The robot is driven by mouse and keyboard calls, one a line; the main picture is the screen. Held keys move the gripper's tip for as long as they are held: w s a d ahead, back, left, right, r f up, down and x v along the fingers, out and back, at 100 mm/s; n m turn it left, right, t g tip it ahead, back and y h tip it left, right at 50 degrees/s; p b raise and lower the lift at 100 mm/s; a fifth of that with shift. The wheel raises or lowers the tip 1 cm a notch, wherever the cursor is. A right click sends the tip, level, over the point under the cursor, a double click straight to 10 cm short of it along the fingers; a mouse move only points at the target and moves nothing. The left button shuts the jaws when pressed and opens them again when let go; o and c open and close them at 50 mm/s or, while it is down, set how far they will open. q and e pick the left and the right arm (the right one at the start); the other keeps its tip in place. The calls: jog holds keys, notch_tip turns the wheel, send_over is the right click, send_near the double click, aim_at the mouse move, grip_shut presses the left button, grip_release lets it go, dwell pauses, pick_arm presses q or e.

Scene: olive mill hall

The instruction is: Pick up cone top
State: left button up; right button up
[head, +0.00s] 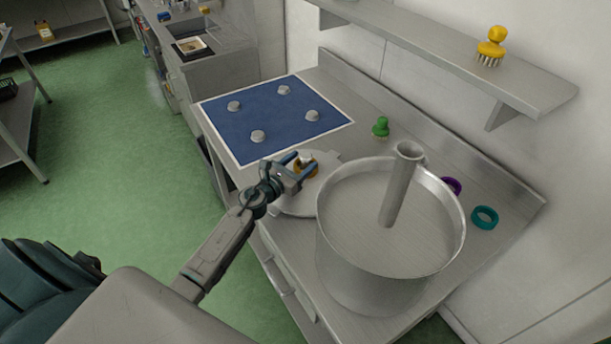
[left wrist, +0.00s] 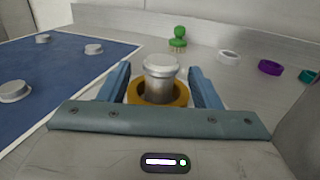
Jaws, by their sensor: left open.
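A short silver metal piece with a flat, wider cap, which I take to be the cone top (left wrist: 162,75), stands upright inside an orange ring (left wrist: 178,94). In the head view the orange ring (head: 306,173) sits at a pale round plate (head: 295,207) on the steel bench. My left gripper (head: 300,165) is open, with its blue fingers either side of the metal piece and ring. The wrist view shows a finger on each side, and the gripper's body hides the lower part of the ring. My right gripper is not in view.
A large steel drum (head: 330,250) with a central tube (head: 400,185) stands close right of the plate. A blue mat (head: 270,112) with several grey knobs lies behind. A green knobbed piece (head: 380,127), purple ring (head: 452,185) and teal ring (head: 484,217) lie near the wall.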

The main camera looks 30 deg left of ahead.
pick_arm(q)
jog(key=shift+x, duration=1.4)
jog(key=shift+s, duration=0.15)
jog(key=shift+c, duration=1.1)
grip_shut()
jog(key=shift+r, duration=0.2)
jog(key=shift+f, duration=0.1)
